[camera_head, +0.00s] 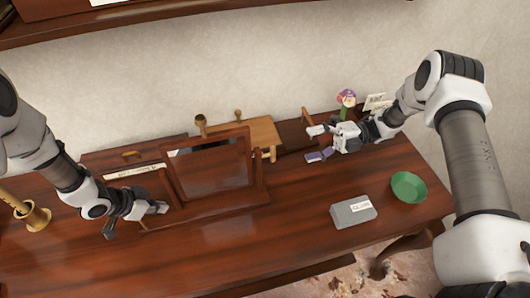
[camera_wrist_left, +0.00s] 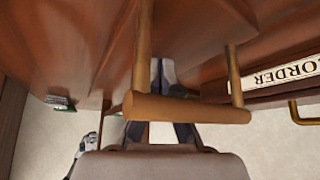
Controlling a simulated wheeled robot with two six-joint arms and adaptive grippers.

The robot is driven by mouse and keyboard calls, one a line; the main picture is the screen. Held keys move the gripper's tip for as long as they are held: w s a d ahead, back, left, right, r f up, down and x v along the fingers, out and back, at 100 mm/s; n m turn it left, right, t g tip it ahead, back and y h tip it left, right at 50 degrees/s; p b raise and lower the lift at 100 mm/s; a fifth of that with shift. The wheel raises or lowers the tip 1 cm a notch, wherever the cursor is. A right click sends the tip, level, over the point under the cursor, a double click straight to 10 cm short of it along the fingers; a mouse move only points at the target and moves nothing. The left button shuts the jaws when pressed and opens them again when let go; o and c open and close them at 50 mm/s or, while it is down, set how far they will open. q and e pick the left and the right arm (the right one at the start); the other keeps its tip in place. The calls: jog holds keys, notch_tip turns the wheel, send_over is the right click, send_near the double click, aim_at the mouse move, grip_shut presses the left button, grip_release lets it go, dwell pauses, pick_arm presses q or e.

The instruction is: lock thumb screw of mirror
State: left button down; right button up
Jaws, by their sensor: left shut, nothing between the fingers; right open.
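The mirror (camera_head: 212,168) stands upright in a dark wooden frame on the desk, left of the middle of the head view. My left gripper (camera_head: 158,208) is at the front left of the mirror's stand, low over the desk, shut and empty. In the left wrist view its fingers (camera_wrist_left: 168,78) show beyond a round wooden bar (camera_wrist_left: 188,107) that crosses in front of them. The bar hides part of the fingers, and contact cannot be told. The thumb screw cannot be made out clearly. My right gripper (camera_head: 318,143) is open, well right of the mirror.
A grey box (camera_head: 353,212) and a green bowl (camera_head: 409,187) stand at the right. A brass candlestick-like piece (camera_head: 33,215) is at the left. A small wooden stand (camera_head: 255,134) is behind the mirror. A lettered label (camera_wrist_left: 285,72) lies right of the bar. The desk's front middle is clear.

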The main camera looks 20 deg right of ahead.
aim_at(274, 154)
jog(key=a, duration=1.1)
jog(key=shift+s, duration=0.1)
jog(key=c, duration=1.2)
